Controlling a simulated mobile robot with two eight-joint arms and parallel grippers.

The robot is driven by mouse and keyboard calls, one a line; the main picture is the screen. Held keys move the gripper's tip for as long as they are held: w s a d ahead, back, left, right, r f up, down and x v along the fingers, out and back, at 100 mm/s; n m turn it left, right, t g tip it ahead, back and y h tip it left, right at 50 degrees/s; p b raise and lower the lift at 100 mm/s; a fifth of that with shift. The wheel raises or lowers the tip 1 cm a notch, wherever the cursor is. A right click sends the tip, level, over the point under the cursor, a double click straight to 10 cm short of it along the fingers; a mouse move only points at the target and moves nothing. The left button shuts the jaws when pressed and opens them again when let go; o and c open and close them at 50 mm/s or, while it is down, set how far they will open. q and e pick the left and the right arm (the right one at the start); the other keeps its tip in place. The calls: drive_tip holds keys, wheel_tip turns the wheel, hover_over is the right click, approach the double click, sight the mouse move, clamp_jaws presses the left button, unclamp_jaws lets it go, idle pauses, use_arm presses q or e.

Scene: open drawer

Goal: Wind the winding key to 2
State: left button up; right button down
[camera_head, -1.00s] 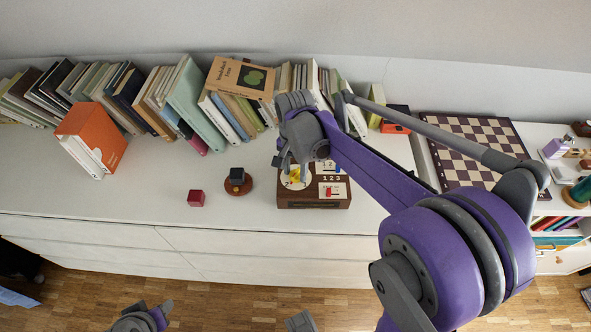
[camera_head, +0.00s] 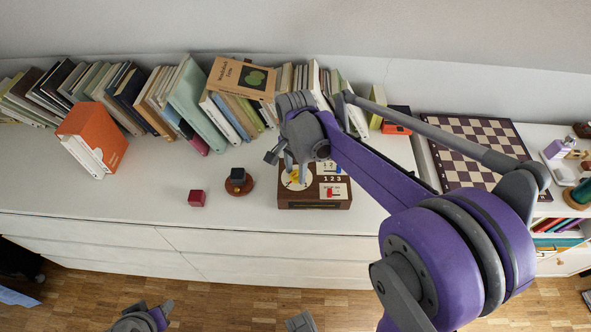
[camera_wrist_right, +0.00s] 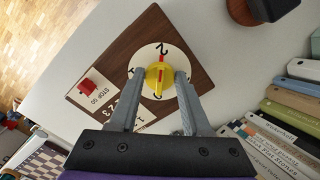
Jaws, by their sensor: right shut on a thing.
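The winding key is a yellow knob (camera_wrist_right: 159,76) on a white round dial (camera_wrist_right: 146,62) on a brown wooden box (camera_wrist_right: 185,55). In the wrist view its red line points up toward the numeral 2 at the dial's far edge. My right gripper (camera_wrist_right: 160,80) is shut on the key, one finger on each side. In the head view, the right gripper (camera_head: 292,172) is over the left part of the box (camera_head: 315,204) and partly hides the dial. My left gripper (camera_head: 142,318) is at the bottom edge, away from the box, its jaws unclear.
The box also has a red slider (camera_wrist_right: 86,85) by a stop/go label. Books (camera_head: 195,105) line the back. A chessboard (camera_head: 470,145) lies to the right.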

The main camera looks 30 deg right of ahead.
sight(296, 174)
drive_tip(key=shift+c, duration=1.8)
unclamp_jaws()
drive_tip(key=shift+r, duration=0.1)
wheel_tip(296, 174, up, 11)
drive_tip(key=p, duration=0.1)
drive_tip(key=shift+f, duration=0.2)
drive_tip(key=s+a+f+n+t+p, duration=0.2)
drive_tip(key=s+a+f+n, duration=0.1)
drive_tip(key=s+n, duration=0.4)
drive_tip(key=s+a+f+n+t+p, duration=0.1)
drive_tip(key=s+a+f+n+t, duration=0.2)
drive_tip(key=s+n, duration=0.4)
drive_tip(key=shift+s+a+n+p, duration=0.25)
drive_tip(key=shift+s+n+p, duration=0.15)
drive_tip(key=shift+s, duration=0.35)
